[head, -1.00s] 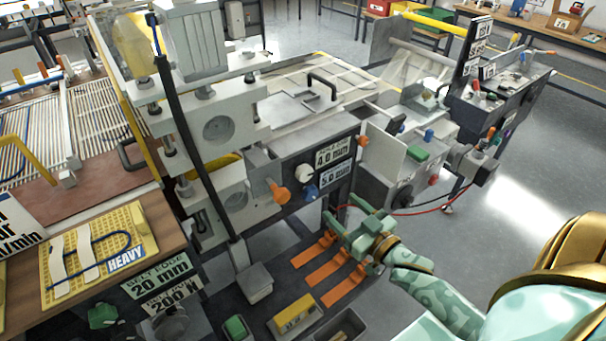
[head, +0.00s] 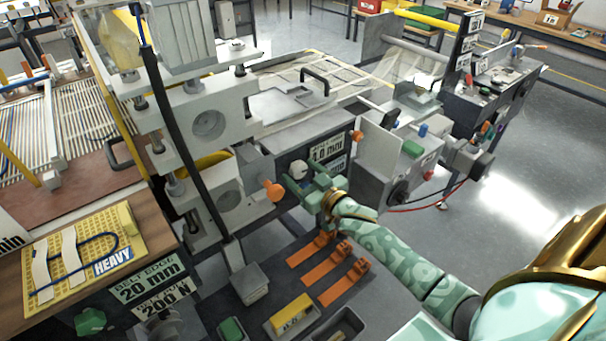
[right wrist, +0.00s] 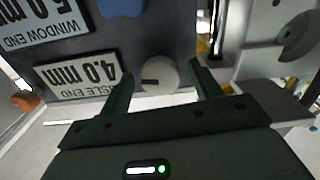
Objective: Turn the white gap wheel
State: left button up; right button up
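The white gap wheel (head: 299,169) is a small round knob on the dark front panel of the machine. In the right wrist view the wheel (right wrist: 158,76) shows a dark slot and sits between my two fingertips, with a gap on each side. My right gripper (head: 304,181) is open in front of the panel; its fingers (right wrist: 162,74) point at the wheel. I cannot tell how far the tips are from the panel. The gripper partly hides the panel below the wheel. My left gripper is out of view.
A blue knob (right wrist: 122,6) is close to the white wheel. An orange knob (head: 274,191) is to the left and another orange knob (head: 357,136) to the right. The 4.0 mm label (right wrist: 80,75) is beside the wheel. Orange strips (head: 328,270) lie below.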

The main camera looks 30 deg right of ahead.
jog(key=c, duration=0.9)
jog(key=shift+n, duration=0.3)
jog(key=shift+n+p, duration=0.4)
jog(key=shift+n, duration=0.2)
jog(key=n, duration=0.2)
jog(key=shift+n+p, duration=0.3)
jog(key=shift+p, duration=0.05)
jog(key=n, duration=0.5)
jog(key=shift+d, duration=0.1)
jog(key=shift+n, duration=0.3)
jog(key=o, duration=0.9)
